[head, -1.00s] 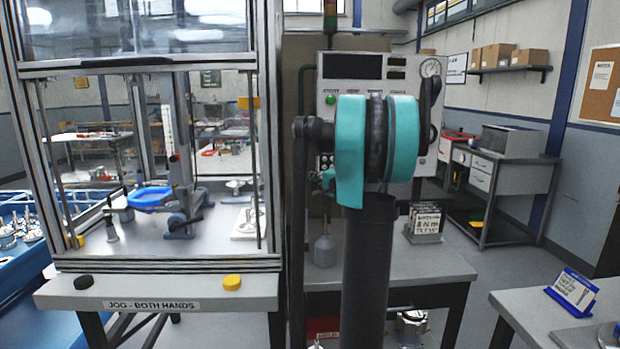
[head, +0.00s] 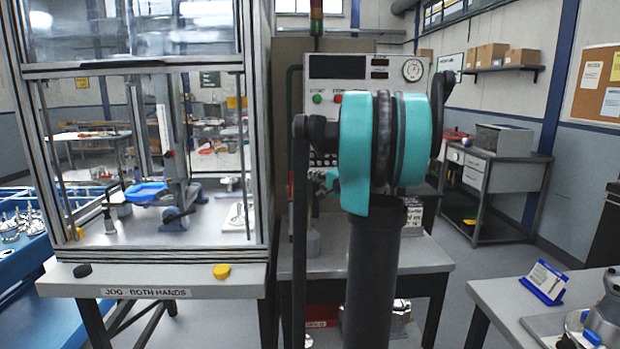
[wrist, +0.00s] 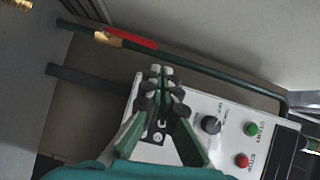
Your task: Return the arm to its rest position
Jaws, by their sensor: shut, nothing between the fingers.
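My gripper (wrist: 160,77) shows in the wrist view with its two fingers together and nothing between them. Beyond it in that view is the white control panel (wrist: 196,103) with a black knob, a green button and a red button. In the head view my teal and black arm stands upright in front of the same control panel (head: 342,97).
A glass-sided enclosure (head: 257,150) stands at the left on a bench marked for jogging with both hands (head: 60,288). A grey table (head: 425,262) stands behind my arm. Another table (head: 490,292) with a blue-framed sign (head: 545,282) is at the right. Open floor lies between them.

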